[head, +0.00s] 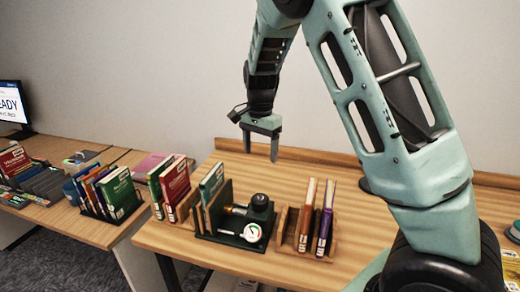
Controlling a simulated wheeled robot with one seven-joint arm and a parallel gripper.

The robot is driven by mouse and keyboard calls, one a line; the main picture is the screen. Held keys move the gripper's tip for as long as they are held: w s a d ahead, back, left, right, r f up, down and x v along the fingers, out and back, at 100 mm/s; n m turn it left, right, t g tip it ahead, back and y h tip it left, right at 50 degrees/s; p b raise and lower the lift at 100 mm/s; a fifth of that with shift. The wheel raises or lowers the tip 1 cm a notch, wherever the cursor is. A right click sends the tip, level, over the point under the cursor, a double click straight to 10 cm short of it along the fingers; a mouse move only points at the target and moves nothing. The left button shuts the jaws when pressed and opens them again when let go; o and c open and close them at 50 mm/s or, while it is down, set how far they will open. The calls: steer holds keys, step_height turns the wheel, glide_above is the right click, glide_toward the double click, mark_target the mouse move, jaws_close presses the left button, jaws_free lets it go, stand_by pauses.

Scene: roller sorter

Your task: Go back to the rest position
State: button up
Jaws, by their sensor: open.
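My gripper (261,146) hangs above the back part of the wooden table, fingers pointing down. It is open and nothing shows between its fingers. It is apart from the table and from the books below it. My green arm fills the right side of the head view and hides part of the table there.
More books (117,192) and a monitor (11,104) are at left. The table's back middle is clear.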

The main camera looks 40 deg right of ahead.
steer(key=shift+a, duration=0.1)
steer(key=s+a+f+n+y+b, duration=0.1)
steer(key=s+a+n, duration=0.45)
steer(key=a, duration=0.45)
steer(key=s+a+f+n+y+b, duration=0.1)
steer(key=s+a+n+b, duration=0.1)
steer(key=s+a+n, duration=0.55)
steer(key=s+a+f+n, duration=0.1)
steer(key=s+a+n, duration=0.3)
steer(key=s, duration=0.5)
steer(key=s+a+f+n+h+b, duration=0.1)
steer(key=s+a+n, duration=0.3)
steer(key=s, duration=0.5)
steer(key=shift+a+n, duration=0.4)
steer(key=shift+n, duration=0.2)
